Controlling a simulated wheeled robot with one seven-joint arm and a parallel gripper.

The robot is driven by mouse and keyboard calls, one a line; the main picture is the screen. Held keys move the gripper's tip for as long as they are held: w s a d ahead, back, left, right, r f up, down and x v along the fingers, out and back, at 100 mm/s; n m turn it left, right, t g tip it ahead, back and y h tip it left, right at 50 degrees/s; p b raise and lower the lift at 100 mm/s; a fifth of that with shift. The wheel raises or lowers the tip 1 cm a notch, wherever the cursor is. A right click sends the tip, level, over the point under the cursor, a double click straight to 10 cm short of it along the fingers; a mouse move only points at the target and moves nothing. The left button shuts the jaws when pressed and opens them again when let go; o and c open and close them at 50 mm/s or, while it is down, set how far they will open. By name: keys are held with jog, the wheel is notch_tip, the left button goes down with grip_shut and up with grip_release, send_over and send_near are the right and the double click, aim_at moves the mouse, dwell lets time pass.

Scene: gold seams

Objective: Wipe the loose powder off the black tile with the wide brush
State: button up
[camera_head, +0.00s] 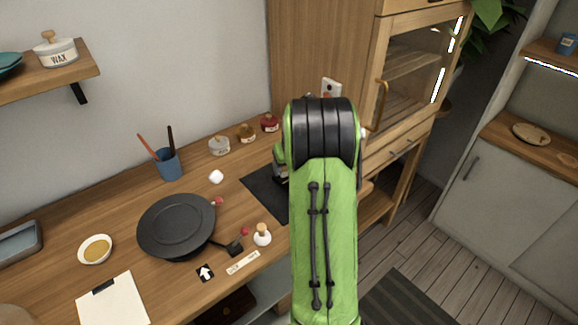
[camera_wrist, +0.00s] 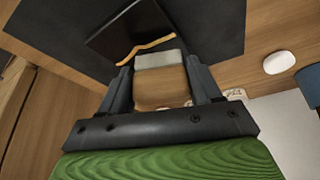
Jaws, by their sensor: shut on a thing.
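In the wrist view my gripper (camera_wrist: 161,82) is shut on the wide brush (camera_wrist: 160,88), a wooden block with a pale grey band at its far end. The black tile (camera_wrist: 112,38) lies just beyond the brush on a dark mat (camera_wrist: 215,25). A wavy gold line (camera_wrist: 148,47) runs across the tile close to the brush's far end. I cannot tell loose powder from the gold seam, nor whether the brush touches the tile. In the head view my green arm hides the tile, the brush and most of the gripper; part of the mat (camera_head: 262,190) shows.
A small white bottle (camera_head: 262,238) is near the front edge. A bowl of gold powder (camera_head: 95,249) is farther left. Several jars (camera_head: 246,133) line the wall.

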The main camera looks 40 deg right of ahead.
notch_tip(320, 180, up, 5)
jog(key=p, duration=0.3)
jog(key=shift+f+p, duration=0.2)
jog(key=shift+p, duration=0.15)
jog(key=shift+f, duration=0.1)
